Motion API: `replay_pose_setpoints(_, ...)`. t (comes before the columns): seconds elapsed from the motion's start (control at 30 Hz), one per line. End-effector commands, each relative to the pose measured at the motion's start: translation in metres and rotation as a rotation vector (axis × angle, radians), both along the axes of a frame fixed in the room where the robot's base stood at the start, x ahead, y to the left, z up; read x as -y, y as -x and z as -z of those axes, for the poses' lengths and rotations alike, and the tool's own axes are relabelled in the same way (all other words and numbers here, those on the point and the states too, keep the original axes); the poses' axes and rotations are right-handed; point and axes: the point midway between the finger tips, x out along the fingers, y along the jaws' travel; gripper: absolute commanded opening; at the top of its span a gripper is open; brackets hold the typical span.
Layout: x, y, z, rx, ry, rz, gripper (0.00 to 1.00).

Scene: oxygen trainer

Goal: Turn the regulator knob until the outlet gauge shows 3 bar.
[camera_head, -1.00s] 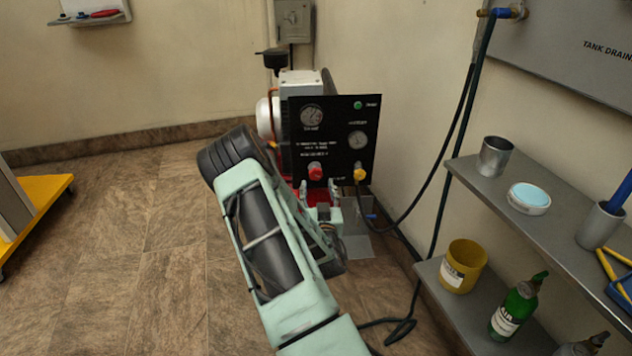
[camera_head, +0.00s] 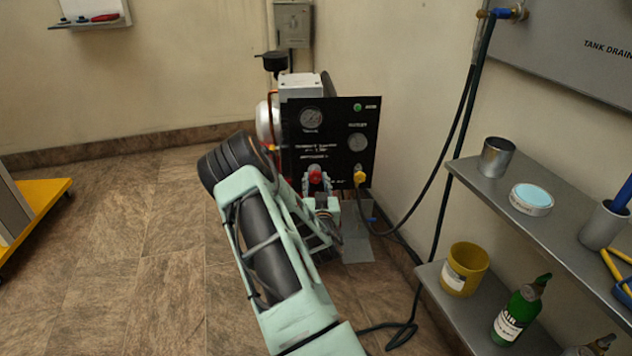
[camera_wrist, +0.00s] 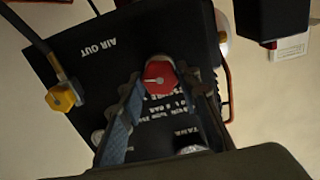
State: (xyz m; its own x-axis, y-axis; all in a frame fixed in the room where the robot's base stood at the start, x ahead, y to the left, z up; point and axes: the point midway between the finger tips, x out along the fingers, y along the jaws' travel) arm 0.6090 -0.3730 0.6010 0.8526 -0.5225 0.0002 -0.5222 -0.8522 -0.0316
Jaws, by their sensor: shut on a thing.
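The red regulator knob (camera_head: 315,175) is on the lower part of the black panel (camera_head: 345,108). In the wrist view the red knob (camera_wrist: 159,73), with a pale mark on its face, sits between the fingertips of my gripper (camera_wrist: 160,85). My gripper (camera_head: 316,180) is shut on it. Two round gauges show on the panel: an upper left gauge (camera_head: 311,117) and a right gauge (camera_head: 357,142). Their needles are too small to read. The wrist view is upside down.
A yellow fitting (camera_head: 360,178) with a dark hose is just right of the knob.

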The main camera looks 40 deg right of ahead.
Motion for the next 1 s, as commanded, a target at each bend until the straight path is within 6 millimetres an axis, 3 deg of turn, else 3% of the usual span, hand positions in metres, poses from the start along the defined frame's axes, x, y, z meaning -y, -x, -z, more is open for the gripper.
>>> replay_pose_setpoints(0.67,-0.0006,0.0001,0.0007,-0.064,0.102,-0.001,0.06)
replay_pose_setpoints(0.7,-0.0006,0.0001,0.0008,-0.064,0.102,-0.001,0.35)
replay_pose_setpoints(0.83,-0.0004,0.0001,0.0006,-0.064,0.102,0.000,0.48)
replay_pose_setpoints(1.0,-0.0003,0.0001,0.0004,-0.063,0.102,0.000,0.48)
